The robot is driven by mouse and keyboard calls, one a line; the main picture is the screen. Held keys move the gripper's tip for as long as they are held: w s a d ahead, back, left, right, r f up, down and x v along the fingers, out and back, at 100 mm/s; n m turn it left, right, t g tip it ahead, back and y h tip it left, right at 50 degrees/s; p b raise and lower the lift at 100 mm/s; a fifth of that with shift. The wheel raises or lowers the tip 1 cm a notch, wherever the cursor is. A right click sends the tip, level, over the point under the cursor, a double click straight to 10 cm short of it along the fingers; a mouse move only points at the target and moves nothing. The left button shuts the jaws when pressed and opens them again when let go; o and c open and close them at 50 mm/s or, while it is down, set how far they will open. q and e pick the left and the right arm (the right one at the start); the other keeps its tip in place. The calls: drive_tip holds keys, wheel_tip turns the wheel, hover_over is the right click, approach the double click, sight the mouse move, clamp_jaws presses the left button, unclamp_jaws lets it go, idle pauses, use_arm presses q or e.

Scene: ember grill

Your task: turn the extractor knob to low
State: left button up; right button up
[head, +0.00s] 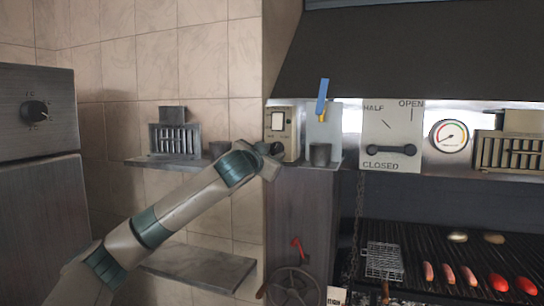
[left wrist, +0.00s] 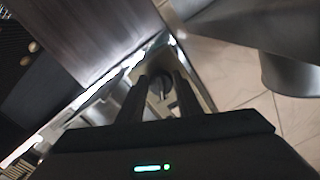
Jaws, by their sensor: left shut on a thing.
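The extractor knob looks to be the small dark knob (left wrist: 160,87) on a pale control panel (head: 290,140) with a white switch plate, below the dark hood. My left gripper (head: 274,149) reaches up to the lower part of this panel. In the left wrist view its two dark fingers (left wrist: 160,93) stand on either side of the knob and are shut on it. The knob is mostly hidden by the gripper in the head view, so its setting cannot be read. My right gripper is not in view.
To the right are a blue-handled tool (head: 322,100), a damper plate (head: 392,140) marked HALF, OPEN and CLOSED, and a round gauge (head: 449,135). Below is a grill (head: 450,255) with food. A wall shelf (head: 165,162) and a grey cabinet with another knob (head: 34,111) are left.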

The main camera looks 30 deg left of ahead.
use_arm(q)
drive_tip(key=n+b, duration=0.7)
drive_tip(key=shift+w+d+f, duration=0.1)
drive_tip(key=shift+d+f, duration=0.15)
drive_tip(key=shift+d, duration=0.05)
drive_tip(key=n+b, duration=0.1)
drive_tip(key=n, duration=0.1)
drive_tip(key=n+b, duration=0.1)
drive_tip(key=n, duration=0.1)
drive_tip(key=n+b, duration=0.2)
drive_tip(key=n, duration=0.1)
drive_tip(key=shift+d+r, duration=0.2)
drive_tip(key=shift+d, duration=0.05)
drive_tip(key=n+b, duration=0.1)
drive_tip(key=n, duration=0.2)
drive_tip(key=shift+r, duration=0.15)
drive_tip(key=n, duration=0.1)
drive_tip(key=n+b, duration=0.1)
drive_tip(key=n, duration=0.1)
drive_tip(key=shift+d+r+n, duration=0.1)
drive_tip(key=shift+r+n, duration=0.1)
drive_tip(key=shift+n, duration=1.4)
